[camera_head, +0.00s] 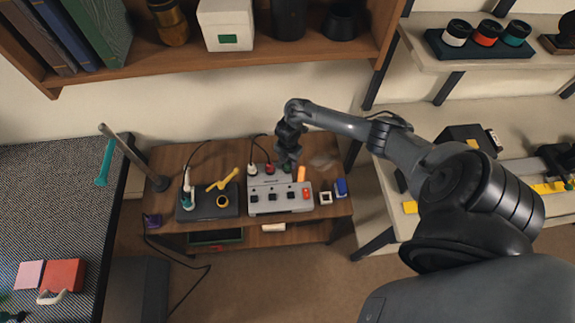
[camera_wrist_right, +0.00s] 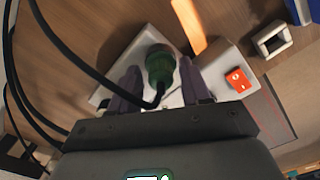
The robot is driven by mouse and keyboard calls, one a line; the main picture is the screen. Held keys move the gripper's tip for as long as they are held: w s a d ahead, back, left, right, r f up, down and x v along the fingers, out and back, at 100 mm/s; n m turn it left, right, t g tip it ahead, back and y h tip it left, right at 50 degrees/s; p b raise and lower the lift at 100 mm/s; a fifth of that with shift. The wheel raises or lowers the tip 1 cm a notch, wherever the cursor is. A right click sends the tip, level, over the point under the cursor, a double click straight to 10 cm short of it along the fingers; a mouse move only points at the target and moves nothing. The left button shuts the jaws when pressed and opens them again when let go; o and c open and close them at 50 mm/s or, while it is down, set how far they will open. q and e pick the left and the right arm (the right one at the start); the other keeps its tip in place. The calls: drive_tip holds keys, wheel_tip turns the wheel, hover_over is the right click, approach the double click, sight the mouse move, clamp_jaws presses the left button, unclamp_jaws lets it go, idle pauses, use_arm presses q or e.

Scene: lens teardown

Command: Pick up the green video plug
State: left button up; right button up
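The green video plug (camera_wrist_right: 159,68) shows in the right wrist view with a black cable running from it. It stands on the light grey panel box (camera_head: 280,206), which has a row of black knobs and red buttons. In the head view my right gripper (camera_head: 287,160) is over the back edge of this box and mostly hides the green plug. In the right wrist view the two dark fingers of my right gripper (camera_wrist_right: 160,85) are apart, one on each side of the plug, with gaps visible. My left gripper is not in view.
A white plug (camera_head: 252,170) and a red plug (camera_head: 270,169) stand close left of my right gripper. An orange stick-like piece (camera_head: 301,174) is close right. A dark box (camera_head: 206,203) with a yellow piece sits left. Black cables loop nearby. A wooden shelf (camera_head: 200,65) overhangs behind.

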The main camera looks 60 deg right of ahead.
clamp_jaws()
drive_tip(key=shift+r, duration=0.1)
